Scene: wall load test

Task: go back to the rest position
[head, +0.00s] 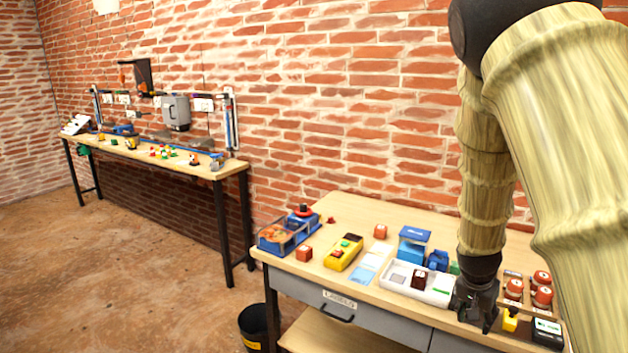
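My gripper (475,305) is black and hangs at the end of my wood-textured arm. It points down at the right part of the near workbench (345,210), beside the right end of a white tray (435,291). A dark red cube (419,279) sits in the tray. A small yellow object (510,319) stands just right of the gripper. The fingertips are dark and small, so I cannot see whether they are apart or hold anything.
On the bench are a blue bin (283,236), a yellow device (343,253), red cubes (304,254), a blue box (413,244) and red-capped jars (541,287). A black bucket (254,325) stands on the floor. A second bench (205,170) stands along the brick wall. Floor at left is clear.

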